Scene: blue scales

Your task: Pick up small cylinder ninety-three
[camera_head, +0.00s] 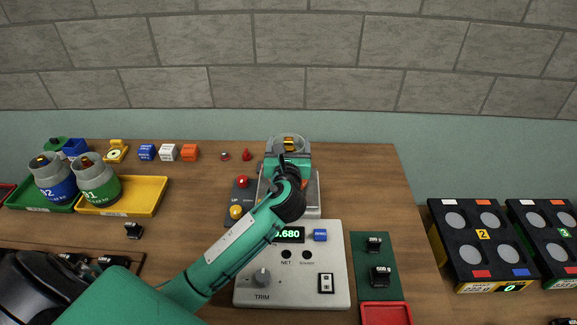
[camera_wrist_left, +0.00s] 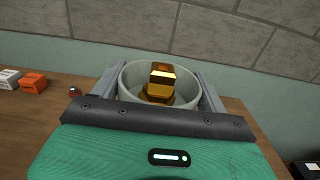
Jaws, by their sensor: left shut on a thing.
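A small grey cylinder with a brass top (camera_head: 289,141) is at the scale's far end, and its open rim also shows in the wrist view (camera_wrist_left: 131,78). My left gripper (camera_head: 287,158) is shut on it, with one finger on each side in the wrist view (camera_wrist_left: 160,88). The gripper hides its label and base, so I cannot read its number or tell whether it touches the pan. Two similar cylinders stand at the left, one with a blue band (camera_head: 57,182) and one with a green band (camera_head: 97,182). My right gripper is not in view.
The scale (camera_head: 245,292) has a display ending in 680. A yellow tray (camera_head: 150,192) and green tray (camera_head: 25,207) are at the left. Small blocks (camera_head: 168,152) line the back. A green mat (camera_head: 370,262) with black weights is right of the scale.

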